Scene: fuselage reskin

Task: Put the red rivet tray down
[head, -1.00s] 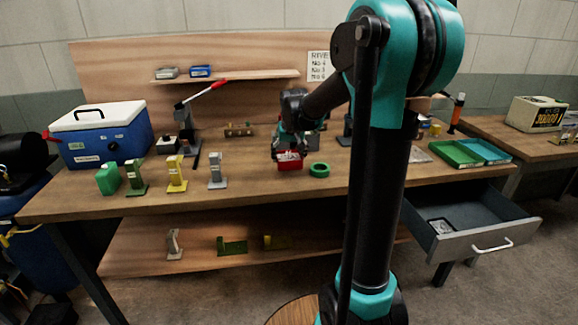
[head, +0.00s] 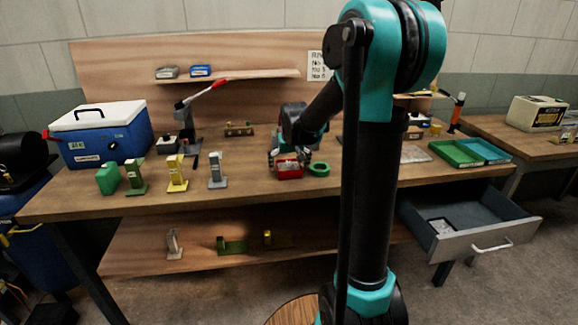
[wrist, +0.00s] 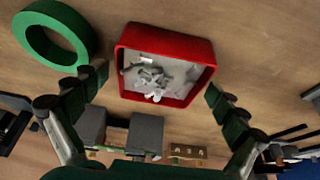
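The red rivet tray (head: 289,172) sits on the wooden workbench (head: 250,192), just left of a green ring (head: 319,169). In the wrist view the tray (wrist: 205,50) is level and holds a heap of small grey rivets. My gripper (head: 290,157) is over the back of the tray. In the wrist view my gripper (wrist: 157,82) has its fingers spread on either side of the tray, with a small gap visible at the left finger. The contact at the right finger is hard to tell.
A grey, a yellow and a green stand, with a cooler (head: 102,134), are on the left. Green (head: 455,153) and blue (head: 490,150) trays lie at right, above an open drawer (head: 470,225). A lever tool (head: 190,115) stands behind. Bench in front of the tray is clear.

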